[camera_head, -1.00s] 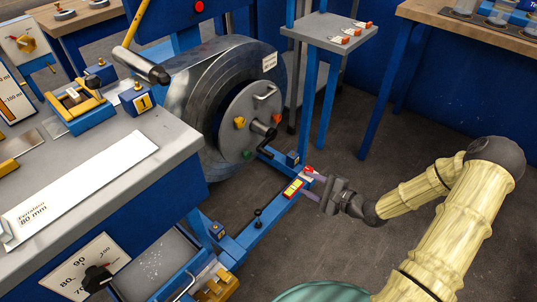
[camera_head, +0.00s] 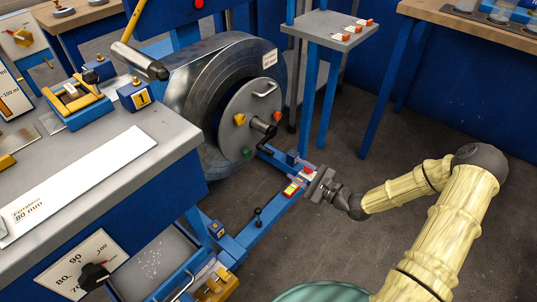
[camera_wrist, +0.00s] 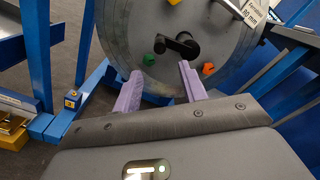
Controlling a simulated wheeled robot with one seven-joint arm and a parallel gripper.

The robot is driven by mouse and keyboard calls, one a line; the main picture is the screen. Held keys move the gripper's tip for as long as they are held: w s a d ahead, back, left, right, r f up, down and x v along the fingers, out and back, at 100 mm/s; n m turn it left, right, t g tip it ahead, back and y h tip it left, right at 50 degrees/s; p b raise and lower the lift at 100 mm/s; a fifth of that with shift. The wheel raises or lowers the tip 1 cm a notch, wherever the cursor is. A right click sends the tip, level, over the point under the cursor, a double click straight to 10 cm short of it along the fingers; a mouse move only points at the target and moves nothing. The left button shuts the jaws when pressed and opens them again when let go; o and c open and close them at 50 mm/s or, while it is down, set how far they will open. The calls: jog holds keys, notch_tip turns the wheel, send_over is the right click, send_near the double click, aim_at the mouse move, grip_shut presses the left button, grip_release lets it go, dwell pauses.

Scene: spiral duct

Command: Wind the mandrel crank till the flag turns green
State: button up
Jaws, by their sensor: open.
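The mandrel crank (camera_head: 263,131) is a dark arm with a stubby handle on the grey round face plate of the large metal drum (camera_head: 206,92). In the wrist view the crank (camera_wrist: 177,45) lies ahead, above and between the fingertips. My gripper (camera_head: 297,171) is open and empty, to the lower right of the crank and apart from it. Its two purple fingers (camera_wrist: 160,73) point toward the plate. The plate carries a yellow, an orange and a green (camera_wrist: 149,59) marker. I cannot tell which part is the flag.
A grey workbench (camera_head: 150,140) stands left. A small grey shelf (camera_head: 330,28) with orange-tagged items stands behind. Dark floor (camera_head: 400,150) is free to the right.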

aim_at(269, 153)
jog(key=b+x, duration=0.3)
jog(key=x, duration=0.8)
jog(key=shift+w+a+f, duration=0.1)
jog(key=shift+w+a, duration=0.35)
jog(key=shift+a, duration=0.1)
jog(key=shift+c, duration=0.4)
grip_shut()
